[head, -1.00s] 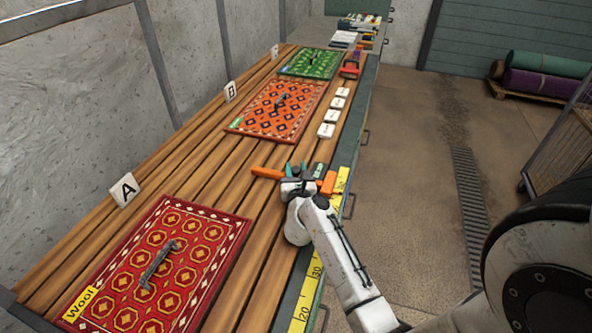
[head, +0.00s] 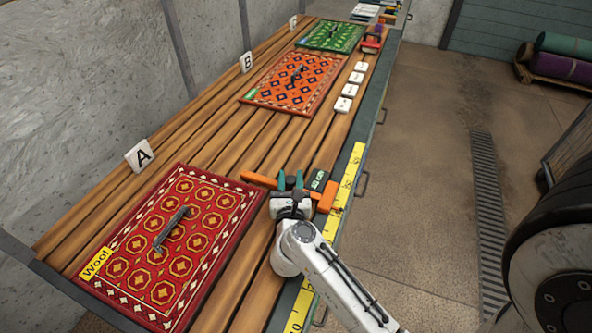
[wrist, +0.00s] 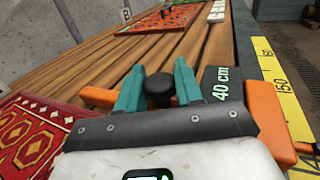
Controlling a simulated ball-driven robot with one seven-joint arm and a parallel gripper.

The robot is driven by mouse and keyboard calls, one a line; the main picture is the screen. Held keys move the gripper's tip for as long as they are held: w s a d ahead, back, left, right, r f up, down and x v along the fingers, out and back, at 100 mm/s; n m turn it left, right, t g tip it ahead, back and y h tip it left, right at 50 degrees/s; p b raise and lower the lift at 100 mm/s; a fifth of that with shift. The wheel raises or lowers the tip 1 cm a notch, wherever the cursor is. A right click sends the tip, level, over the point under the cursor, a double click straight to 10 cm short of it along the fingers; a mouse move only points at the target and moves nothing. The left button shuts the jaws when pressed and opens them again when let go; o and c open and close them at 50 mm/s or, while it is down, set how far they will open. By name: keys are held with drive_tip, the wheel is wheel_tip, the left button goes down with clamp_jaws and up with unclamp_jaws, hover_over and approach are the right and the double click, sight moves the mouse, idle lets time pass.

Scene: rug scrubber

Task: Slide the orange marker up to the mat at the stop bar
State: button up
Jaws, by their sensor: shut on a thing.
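The orange marker (head: 327,198) lies across the right part of the table, with a dark "40 cm" plate (wrist: 219,84) and a black knob (wrist: 160,88). My gripper (head: 290,180) has its teal fingers shut on the knob, also in the wrist view (wrist: 158,78). The marker's left end (wrist: 98,97) is at the far right corner of the red mat (head: 205,220), labelled "Wool". I cannot tell whether they touch. A dark rail (head: 80,288) edges the table's near end; I cannot tell whether it is the stop bar.
A yellow ruler (head: 345,190) runs along the table's right edge. An orange mat (head: 305,95) by sign B and a green mat (head: 340,38) lie farther off. White blocks (head: 350,90) stand right of the orange mat. Bare slats lie between the marker and the orange mat.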

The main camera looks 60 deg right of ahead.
drive_tip(key=shift+a, duration=0.15)
drive_tip(key=o, duration=0.8)
drive_tip(key=b+v, duration=0.2)
drive_tip(key=v, duration=0.7)
drive_tip(key=shift+s+a+f, duration=0.1)
drive_tip(key=shift+s+a, duration=0.05)
drive_tip(key=shift+a, duration=0.15)
drive_tip(key=shift+s+a+b, duration=0.25)
drive_tip(key=shift+a+b, duration=0.05)
drive_tip(key=shift+a, duration=0.2)
drive_tip(key=shift+o, duration=0.2)
